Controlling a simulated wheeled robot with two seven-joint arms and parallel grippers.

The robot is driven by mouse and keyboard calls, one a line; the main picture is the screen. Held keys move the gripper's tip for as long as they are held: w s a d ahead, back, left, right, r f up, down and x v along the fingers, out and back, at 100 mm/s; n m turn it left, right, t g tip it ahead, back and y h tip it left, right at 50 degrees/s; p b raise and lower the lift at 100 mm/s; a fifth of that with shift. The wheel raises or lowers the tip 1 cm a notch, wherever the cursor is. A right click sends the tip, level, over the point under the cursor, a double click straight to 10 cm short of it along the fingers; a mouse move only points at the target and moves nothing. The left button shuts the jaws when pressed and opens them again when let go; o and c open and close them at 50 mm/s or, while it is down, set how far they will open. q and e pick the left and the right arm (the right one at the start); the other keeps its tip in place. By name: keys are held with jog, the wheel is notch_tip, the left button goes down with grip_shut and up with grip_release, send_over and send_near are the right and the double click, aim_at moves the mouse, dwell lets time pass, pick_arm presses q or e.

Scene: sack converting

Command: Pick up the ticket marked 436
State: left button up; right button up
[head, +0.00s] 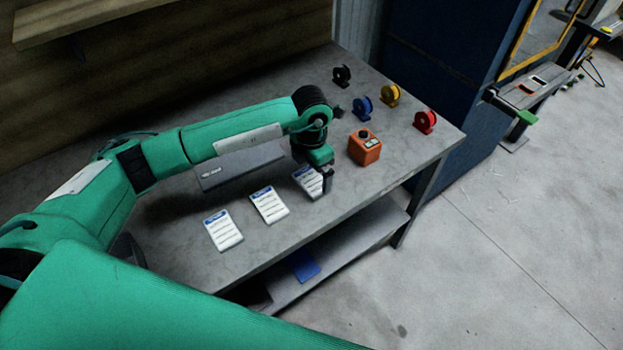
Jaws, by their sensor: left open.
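Three white tickets with blue headers lie in a row on the grey table (365,205). They are the left ticket (223,231), the middle ticket (269,206) and the right ticket (305,179). Their print is too small to read, so I cannot tell which is marked 436. My left gripper (327,186) is open and points down over the right edge of the right ticket, hiding part of it. I cannot tell whether it touches the ticket. My right gripper is not in view.
An orange box (365,148) with a small display stands just right of my left gripper. Behind it are black (341,75), blue (361,108), yellow (389,95) and red (425,121) reels. A grey block (240,166) lies behind the tickets. A blue item (303,265) lies on the lower shelf.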

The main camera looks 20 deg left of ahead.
aim_at(311, 182)
pick_arm(q)
jog(key=shift+f, duration=1.5)
jog(key=c, duration=0.8)
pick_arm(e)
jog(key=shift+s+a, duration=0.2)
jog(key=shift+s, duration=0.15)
